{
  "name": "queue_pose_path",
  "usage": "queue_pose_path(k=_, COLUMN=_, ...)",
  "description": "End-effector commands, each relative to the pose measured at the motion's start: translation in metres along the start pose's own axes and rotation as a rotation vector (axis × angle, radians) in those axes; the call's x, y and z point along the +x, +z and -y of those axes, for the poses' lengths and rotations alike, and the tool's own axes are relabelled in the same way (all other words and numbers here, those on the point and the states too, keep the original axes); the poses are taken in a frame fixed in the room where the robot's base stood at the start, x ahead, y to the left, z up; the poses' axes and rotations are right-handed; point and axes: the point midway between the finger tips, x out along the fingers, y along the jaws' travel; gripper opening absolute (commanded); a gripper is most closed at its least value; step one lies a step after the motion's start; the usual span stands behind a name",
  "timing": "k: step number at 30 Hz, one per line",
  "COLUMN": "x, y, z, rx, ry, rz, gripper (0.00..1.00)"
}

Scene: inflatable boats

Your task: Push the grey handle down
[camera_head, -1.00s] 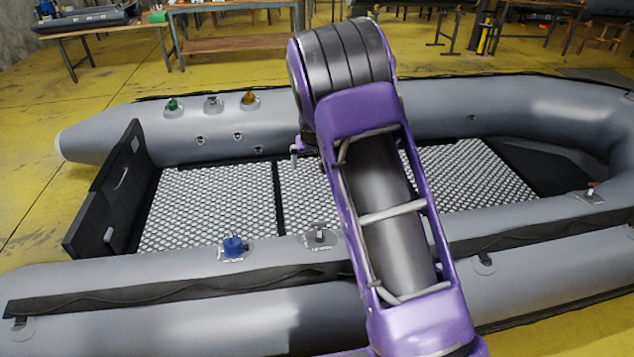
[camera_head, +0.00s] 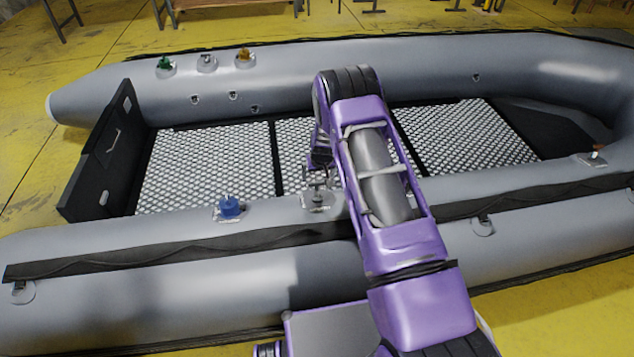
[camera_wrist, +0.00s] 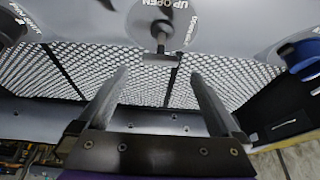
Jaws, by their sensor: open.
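The grey handle (camera_head: 318,199) sits on the near tube of the grey inflatable boat, right of the blue knob. In the wrist view the handle (camera_wrist: 161,42) is a metal stem with a flat crossbar, on a round plate with printed words including "UP OPEN". My gripper (camera_wrist: 159,76) is open and empty there, its two fingers apart and pointing towards the handle. The crossbar appears between and just beyond the fingertips; I cannot tell whether they touch. In the head view my gripper (camera_head: 318,180) is small, just above the handle and partly hidden by my arm.
A blue knob (camera_head: 229,206) stands left of the handle. Green (camera_head: 165,65), grey (camera_head: 206,62) and orange (camera_head: 244,56) fittings stand on the far tube. A dark transom board (camera_head: 100,150) closes the boat's left end. The patterned floor (camera_head: 205,165) is clear.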

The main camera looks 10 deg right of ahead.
Motion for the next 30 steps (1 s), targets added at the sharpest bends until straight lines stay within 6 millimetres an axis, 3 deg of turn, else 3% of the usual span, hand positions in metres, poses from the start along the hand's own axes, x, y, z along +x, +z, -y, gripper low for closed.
queue_pose_path(k=3, x=0.024, y=0.001, z=0.000, rx=-0.002, ry=0.000, rz=0.001, gripper=1.00)
queue_pose_path(k=9, x=0.044, y=0.000, z=0.000, rx=-0.001, ry=0.000, rz=0.000, gripper=1.00)
queue_pose_path(k=21, x=0.049, y=-0.001, z=0.000, rx=-0.001, ry=0.000, rz=-0.001, gripper=0.98)
queue_pose_path(k=30, x=0.049, y=-0.001, z=0.000, rx=-0.001, ry=0.000, rz=-0.001, gripper=0.44)
